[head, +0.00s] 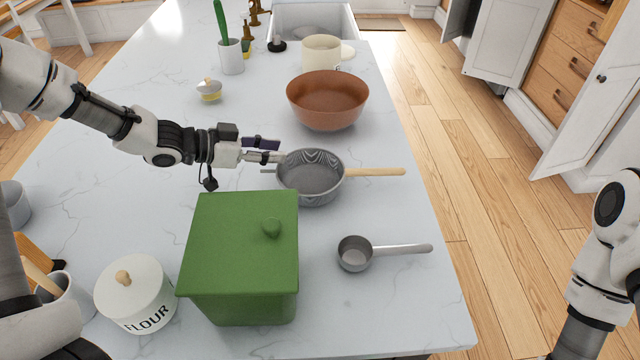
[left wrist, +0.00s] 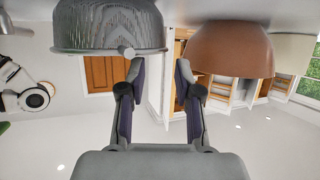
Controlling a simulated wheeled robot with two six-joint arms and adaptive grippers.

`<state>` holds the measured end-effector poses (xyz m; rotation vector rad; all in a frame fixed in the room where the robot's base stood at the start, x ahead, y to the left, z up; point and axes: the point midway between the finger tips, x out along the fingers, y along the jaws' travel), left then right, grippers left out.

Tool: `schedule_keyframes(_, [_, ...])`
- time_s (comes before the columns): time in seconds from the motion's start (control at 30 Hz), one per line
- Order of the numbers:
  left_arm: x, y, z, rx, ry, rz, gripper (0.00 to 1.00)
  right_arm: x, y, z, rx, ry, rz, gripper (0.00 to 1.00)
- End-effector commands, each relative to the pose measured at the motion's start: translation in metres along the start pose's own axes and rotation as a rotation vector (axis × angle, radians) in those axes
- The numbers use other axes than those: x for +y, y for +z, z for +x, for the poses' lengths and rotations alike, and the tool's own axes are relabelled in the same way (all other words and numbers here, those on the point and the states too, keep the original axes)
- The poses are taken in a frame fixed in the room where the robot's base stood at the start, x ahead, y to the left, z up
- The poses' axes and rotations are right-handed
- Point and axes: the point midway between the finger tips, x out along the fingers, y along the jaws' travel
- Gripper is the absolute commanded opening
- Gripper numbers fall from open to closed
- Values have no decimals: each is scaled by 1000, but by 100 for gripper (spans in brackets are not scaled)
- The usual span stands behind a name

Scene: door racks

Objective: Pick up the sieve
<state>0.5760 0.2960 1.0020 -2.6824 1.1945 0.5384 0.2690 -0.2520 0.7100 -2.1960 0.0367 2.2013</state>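The sieve (head: 312,178) is a grey mesh bowl with a pale wooden handle pointing right and a small metal lug on its left side. It rests on the white counter. My left gripper (head: 268,151) reaches in from the left, its fingertips at the sieve's upper left rim. In the left wrist view, which is upside down, my left gripper (left wrist: 158,70) is open with nothing between its fingers. The sieve (left wrist: 108,25) is there at the upper left, its lug close to the left fingertip; whether they touch I cannot tell. My right gripper is out of view.
A brown bowl (head: 327,100) stands just behind the sieve. A green canister (head: 243,255) stands in front, with a metal scoop (head: 356,253) to its right and a flour jar (head: 136,292) to its left. The counter's right edge lies beyond the sieve handle.

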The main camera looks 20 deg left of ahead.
Motion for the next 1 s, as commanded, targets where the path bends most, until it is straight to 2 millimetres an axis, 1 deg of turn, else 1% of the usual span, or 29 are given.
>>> schedule_keyframes(0.03, [1, 2, 7, -3, 2, 2, 33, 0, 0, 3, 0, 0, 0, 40])
schedule_keyframes(0.17, [0, 0, 20, -4, 1, 3, 33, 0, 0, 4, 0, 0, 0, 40])
schedule_keyframes(0.3, [-2, -2, 45, -5, 2, 4, 33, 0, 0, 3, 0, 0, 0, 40])
schedule_keyframes(0.4, [-2, -2, 59, -2, 1, 3, 33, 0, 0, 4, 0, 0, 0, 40])
schedule_keyframes(0.5, [-2, -3, 63, 1, -1, 2, 33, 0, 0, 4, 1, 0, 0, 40])
schedule_keyframes(0.63, [-2, -3, 62, 2, -1, 2, 33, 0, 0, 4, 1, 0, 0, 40])
schedule_keyframes(0.67, [-2, -3, 62, 2, -1, 2, 30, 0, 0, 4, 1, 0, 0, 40])
schedule_keyframes(0.7, [-2, -3, 62, 2, -1, 1, 16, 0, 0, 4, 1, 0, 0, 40])
schedule_keyframes(0.73, [-2, -3, 62, 2, -1, 1, 5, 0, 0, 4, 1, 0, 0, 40])
schedule_keyframes(0.77, [-2, -3, 62, 2, -1, 1, 0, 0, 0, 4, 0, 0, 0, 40])
schedule_keyframes(1.0, [-2, -3, 62, 2, -1, 1, 0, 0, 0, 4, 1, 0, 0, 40])
